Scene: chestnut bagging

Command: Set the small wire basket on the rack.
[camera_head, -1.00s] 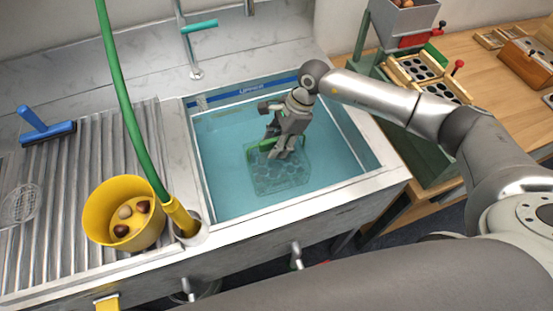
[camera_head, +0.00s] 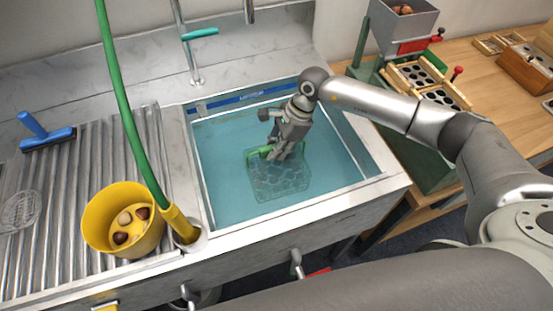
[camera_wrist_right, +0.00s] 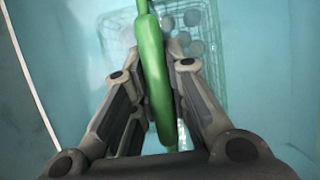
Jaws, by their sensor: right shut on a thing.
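The small wire basket (camera_head: 282,184) is in the water of the sink, with several round pale things in it. Its green handle (camera_head: 261,152) is at its back edge. My right gripper (camera_head: 280,155) reaches down into the sink and is shut on the green handle. In the right wrist view the handle (camera_wrist_right: 152,65) runs between the two fingers, and the basket (camera_wrist_right: 205,50) lies beyond it. How far the basket is from the sink floor is hard to tell through the water. The ribbed metal draining surface (camera_head: 85,190) lies left of the sink. My left gripper is not in view.
A yellow bucket (camera_head: 98,232) with several chestnuts stands on the ribbed surface near a blue brush (camera_head: 48,140) and a round wire skimmer (camera_head: 18,211). A green hose (camera_head: 122,110) hangs left of the sink basin (camera_head: 222,205). The tap (camera_head: 190,50) stands behind.

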